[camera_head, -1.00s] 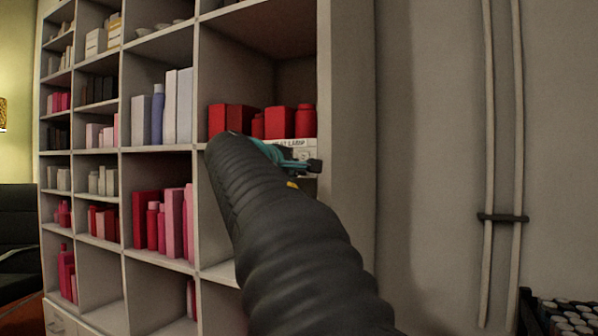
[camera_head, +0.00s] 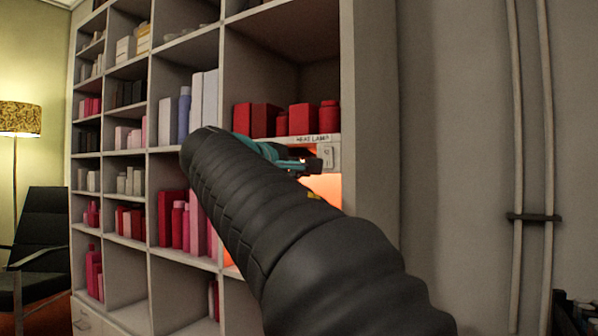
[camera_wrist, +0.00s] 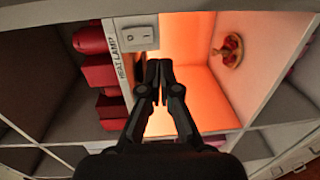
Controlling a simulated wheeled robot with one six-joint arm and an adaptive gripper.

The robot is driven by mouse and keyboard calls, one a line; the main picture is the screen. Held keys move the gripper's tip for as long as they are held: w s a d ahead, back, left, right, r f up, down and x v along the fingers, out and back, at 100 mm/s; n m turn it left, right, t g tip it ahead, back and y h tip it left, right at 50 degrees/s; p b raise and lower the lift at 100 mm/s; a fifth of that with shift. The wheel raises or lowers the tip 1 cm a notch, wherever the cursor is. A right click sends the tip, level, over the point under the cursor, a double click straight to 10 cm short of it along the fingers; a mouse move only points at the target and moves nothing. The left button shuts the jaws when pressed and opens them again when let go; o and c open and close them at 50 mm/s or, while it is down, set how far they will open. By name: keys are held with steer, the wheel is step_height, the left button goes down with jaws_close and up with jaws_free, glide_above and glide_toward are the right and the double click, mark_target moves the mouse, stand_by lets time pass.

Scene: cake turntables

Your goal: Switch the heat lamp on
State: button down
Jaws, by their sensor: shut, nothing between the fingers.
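The heat lamp switch plate (camera_head: 327,157) is pale and sits at the right end of a shelf edge, beside the "HEAT LAMP" label (camera_head: 312,139). In the wrist view the switch plate (camera_wrist: 138,33) shows a rocker and a small round mark. The compartment (camera_wrist: 200,75) by the switch glows orange, and the glow also shows below the shelf in the head view. My gripper (camera_wrist: 159,75) is shut and empty, its tips just off the switch plate. In the head view my gripper (camera_head: 318,164) partly overlaps the area by the plate, and my arm hides part of the shelving.
Red boxes and jars (camera_head: 285,120) stand on the shelf above the label. A dish with red items (camera_wrist: 232,50) is inside the lit compartment. White pipes (camera_head: 530,120) run up the wall at right. A black chair (camera_head: 45,235) and a floor lamp (camera_head: 20,118) are at left.

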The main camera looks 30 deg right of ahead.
steer(key=shift+f+v, duration=0.2)
steer(key=shift+v, duration=0.8)
steer(key=shift+f+v, duration=0.15)
steer(key=shift+v, duration=0.85)
steer(key=a+f+y, duration=0.4)
steer(key=f+y, duration=0.1)
steer(key=f, duration=0.7)
steer(key=a+f+y, duration=0.4)
steer(key=f, duration=0.8)
steer(key=s+a+f+m+y+p, duration=0.2)
steer(key=s+a+f+y, duration=0.1)
steer(key=s+f, duration=0.5)
steer(key=s+a+f+m+g+y+p, duration=0.1)
steer(key=s+a+f+m+y+p, duration=0.1)
steer(key=s+a+f, duration=0.4)
steer(key=shift+s+a+f+m+y, duration=0.35)
steer(key=shift+s+f+y, duration=0.55)
steer(key=shift+s+f, duration=0.85)
